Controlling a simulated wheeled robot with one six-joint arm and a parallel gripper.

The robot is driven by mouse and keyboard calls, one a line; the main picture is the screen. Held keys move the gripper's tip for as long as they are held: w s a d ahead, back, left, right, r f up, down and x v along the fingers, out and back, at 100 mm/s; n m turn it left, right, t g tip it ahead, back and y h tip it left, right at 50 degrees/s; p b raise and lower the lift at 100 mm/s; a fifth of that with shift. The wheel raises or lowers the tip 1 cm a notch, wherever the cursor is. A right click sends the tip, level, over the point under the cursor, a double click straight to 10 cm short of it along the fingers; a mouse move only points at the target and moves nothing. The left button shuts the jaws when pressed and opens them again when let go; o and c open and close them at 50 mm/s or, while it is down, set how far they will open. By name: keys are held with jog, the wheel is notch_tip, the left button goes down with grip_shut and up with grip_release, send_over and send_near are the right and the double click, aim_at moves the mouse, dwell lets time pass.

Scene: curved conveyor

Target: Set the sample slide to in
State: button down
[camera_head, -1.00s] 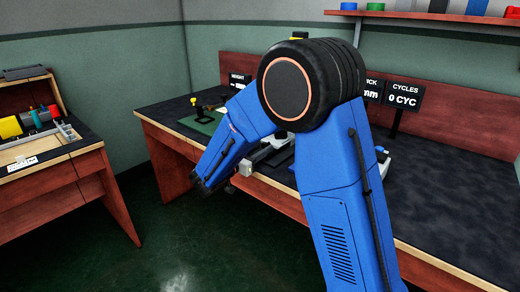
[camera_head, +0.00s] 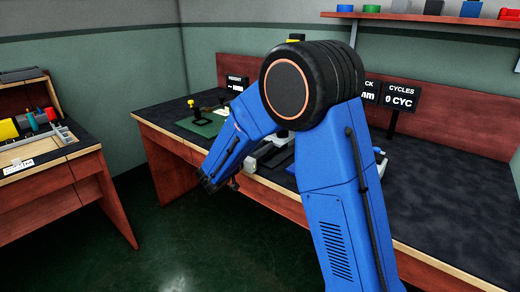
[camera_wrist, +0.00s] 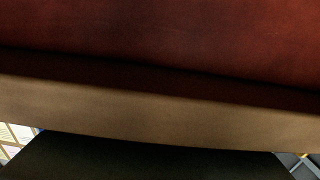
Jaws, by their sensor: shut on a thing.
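My gripper (camera_head: 208,182) shows in the head view as a dark end on my blue arm, low beyond the bench's front edge. It is shut, apparently on the sample slide's outer end, but the contact is too small and dark to make out. A small pale block (camera_head: 250,164), likely part of the sample slide, sits at the bench's front edge just right of my gripper. A small dark knob (camera_head: 233,184) hangs below it. My arm hides much of the device behind. No fingers or slide can be made out in the wrist view.
The wrist view shows the bench's tan edge (camera_wrist: 160,108) and red-brown front (camera_wrist: 160,40) very close. A green mat (camera_head: 202,122) lies on the bench at the left. CYCLES sign (camera_head: 405,95) reads 0 CYC. A second table (camera_head: 60,160) stands at left.

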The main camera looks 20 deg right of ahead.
jog(key=shift+r, duration=0.1)
jog(key=c, duration=1.5)
grip_release()
jog(key=shift+w+d, duration=0.1)
jog(key=shift+d, duration=0.05)
jog(key=shift+c, duration=0.2)
jog(key=v, duration=1.7)
